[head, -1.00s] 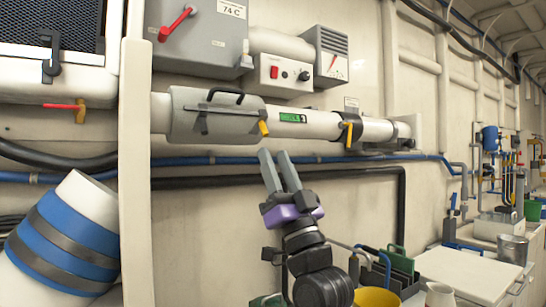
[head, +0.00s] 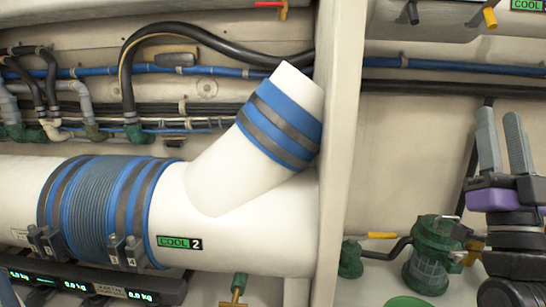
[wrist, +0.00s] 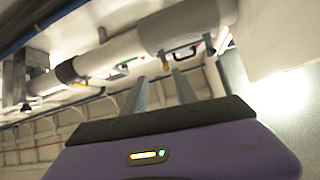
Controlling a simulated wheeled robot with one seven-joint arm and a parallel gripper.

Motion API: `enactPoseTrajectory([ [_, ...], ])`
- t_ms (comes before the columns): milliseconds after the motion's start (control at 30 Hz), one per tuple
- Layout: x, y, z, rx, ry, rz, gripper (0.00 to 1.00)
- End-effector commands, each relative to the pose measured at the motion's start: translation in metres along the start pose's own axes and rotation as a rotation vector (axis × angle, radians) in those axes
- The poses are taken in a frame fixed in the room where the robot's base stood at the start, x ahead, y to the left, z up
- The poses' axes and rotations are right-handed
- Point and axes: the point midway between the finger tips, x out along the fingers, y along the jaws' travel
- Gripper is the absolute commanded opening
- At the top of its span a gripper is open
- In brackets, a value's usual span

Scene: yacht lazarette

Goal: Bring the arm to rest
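My gripper (head: 503,142) is at the right edge of the head view, pointing up, with a purple body and two grey fingers. The fingers stand apart with nothing between them. In the wrist view my gripper (wrist: 158,88) also shows its two fingers apart and empty, with a white pipe with a grey sleeve beyond them. The lower part of my arm is cut off by the frame's edge in the head view.
A large white pipe (head: 240,225) with blue and grey bands and a "COOL 2" label fills the left. A pale upright post (head: 344,150) stands between it and my arm. A green strainer (head: 432,260) is left of my arm. Blue and black hoses run along the wall.

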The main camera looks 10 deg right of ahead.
Motion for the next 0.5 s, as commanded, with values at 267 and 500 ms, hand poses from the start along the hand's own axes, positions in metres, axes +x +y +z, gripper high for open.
enactPoseTrajectory([
  [267, -0.119, -0.02, 0.052, -0.002, -0.193, 0.035, 0.34],
  [500, -0.22, -0.042, 0.072, -0.011, -0.376, 0.03, 0.34],
])
